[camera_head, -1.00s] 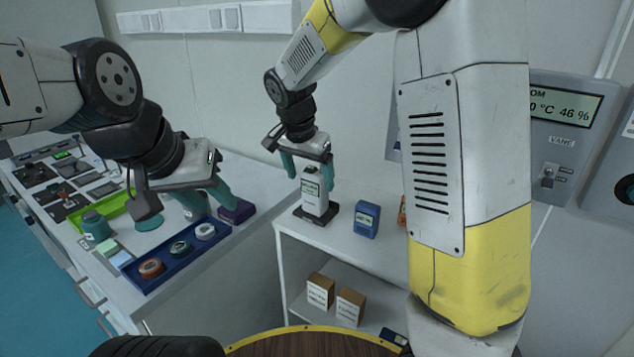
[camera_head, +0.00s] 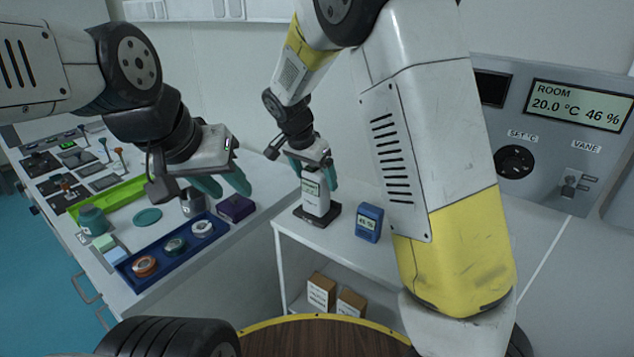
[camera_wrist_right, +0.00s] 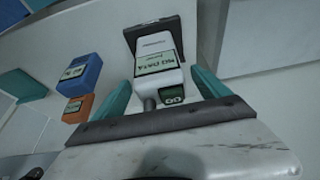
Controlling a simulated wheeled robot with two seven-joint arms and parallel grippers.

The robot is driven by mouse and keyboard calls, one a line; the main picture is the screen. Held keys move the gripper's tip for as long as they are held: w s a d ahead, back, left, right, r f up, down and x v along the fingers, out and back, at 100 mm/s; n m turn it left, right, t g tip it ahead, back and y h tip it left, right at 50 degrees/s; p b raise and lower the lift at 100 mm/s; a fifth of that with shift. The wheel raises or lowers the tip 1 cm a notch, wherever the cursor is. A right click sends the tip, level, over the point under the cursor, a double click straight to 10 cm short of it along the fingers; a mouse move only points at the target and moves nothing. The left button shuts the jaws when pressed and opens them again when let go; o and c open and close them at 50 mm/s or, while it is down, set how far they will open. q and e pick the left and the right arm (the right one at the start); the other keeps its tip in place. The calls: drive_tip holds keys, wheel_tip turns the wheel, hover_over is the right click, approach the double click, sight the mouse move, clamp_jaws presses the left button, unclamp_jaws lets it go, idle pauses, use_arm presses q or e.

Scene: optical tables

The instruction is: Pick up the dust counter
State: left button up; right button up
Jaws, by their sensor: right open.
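The dust counter appears to be the white handheld device (camera_head: 316,200) with a lit label, standing upright in a dark base (camera_head: 325,217) on the white bench. In the right wrist view the same white device (camera_wrist_right: 157,62) lies between my fingers. My right gripper (camera_head: 314,174) is open at its upper end; in the wrist view the teal fingers (camera_wrist_right: 163,80) stand on either side, with visible gaps. My left gripper (camera_head: 226,187) is open and empty above the left bench, near a dark purple box (camera_head: 236,208).
A blue meter (camera_head: 369,222) stands right of the base. An orange device (camera_wrist_right: 78,108) shows beside the blue meter (camera_wrist_right: 80,75) in the wrist view. A blue tray (camera_head: 150,277) with several round items lies left. Brown boxes (camera_head: 321,291) sit on the lower shelf.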

drive_tip(key=x, duration=0.4)
drive_tip(key=shift+f, duration=0.15)
clamp_jaws()
